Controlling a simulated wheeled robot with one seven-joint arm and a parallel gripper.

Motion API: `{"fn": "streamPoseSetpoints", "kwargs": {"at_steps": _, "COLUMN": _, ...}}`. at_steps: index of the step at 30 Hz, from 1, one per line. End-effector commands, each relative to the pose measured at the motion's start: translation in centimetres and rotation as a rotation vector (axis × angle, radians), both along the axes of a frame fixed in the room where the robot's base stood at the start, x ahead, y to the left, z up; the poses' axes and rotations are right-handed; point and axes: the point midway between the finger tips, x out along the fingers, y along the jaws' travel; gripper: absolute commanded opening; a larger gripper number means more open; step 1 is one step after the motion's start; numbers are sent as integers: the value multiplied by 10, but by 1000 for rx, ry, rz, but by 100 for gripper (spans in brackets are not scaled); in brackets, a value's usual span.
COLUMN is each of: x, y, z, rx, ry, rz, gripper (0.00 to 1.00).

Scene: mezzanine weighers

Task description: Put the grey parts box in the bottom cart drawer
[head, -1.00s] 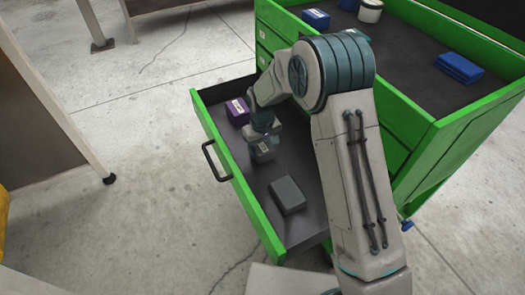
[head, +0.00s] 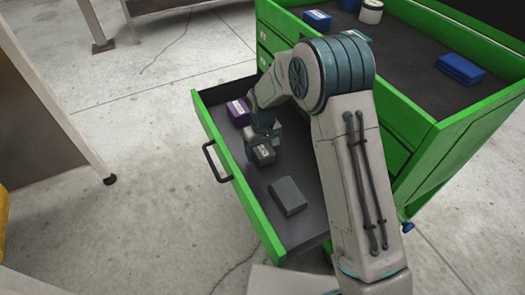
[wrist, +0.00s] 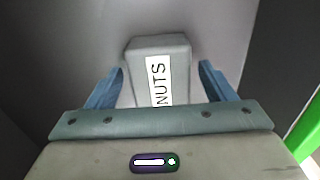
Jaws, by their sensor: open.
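The grey parts box (head: 264,155) with a white label reading NUTS lies in the open lower drawer (head: 240,190) of the green cart (head: 428,150). It also shows in the wrist view (wrist: 140,75), between and just beyond the fingertips. My gripper (head: 262,138) is open over the drawer, close to the box; the wrist view shows clear gaps between both blue fingers (wrist: 160,88) and the box sides. The gripper and forearm hide part of the box in the head view.
A purple box (head: 238,112) lies at the drawer's far end, and a plain dark grey box (head: 288,195) nearer me. Blue boxes (head: 460,69) and a white canister (head: 370,11) stand on the cart top. Tables stand at left; the floor between is clear.

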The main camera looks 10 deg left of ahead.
Motion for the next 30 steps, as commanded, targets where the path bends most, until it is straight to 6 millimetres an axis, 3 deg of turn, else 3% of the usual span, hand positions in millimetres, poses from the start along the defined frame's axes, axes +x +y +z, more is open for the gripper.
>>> {"fn": "streamPoseSetpoints", "kwargs": {"at_steps": 9, "x": 1, "y": 0, "z": 71, "rx": 2, "ry": -5, "rz": -1, "gripper": 76}}
{"fn": "streamPoseSetpoints", "kwargs": {"at_steps": 15, "x": 1, "y": 0, "z": 101, "rx": 2, "ry": -3, "rz": 0, "gripper": 76}}
{"fn": "streamPoseSetpoints", "kwargs": {"at_steps": 30, "x": 0, "y": -1, "z": 111, "rx": 1, "ry": -2, "rz": -2, "gripper": 76}}
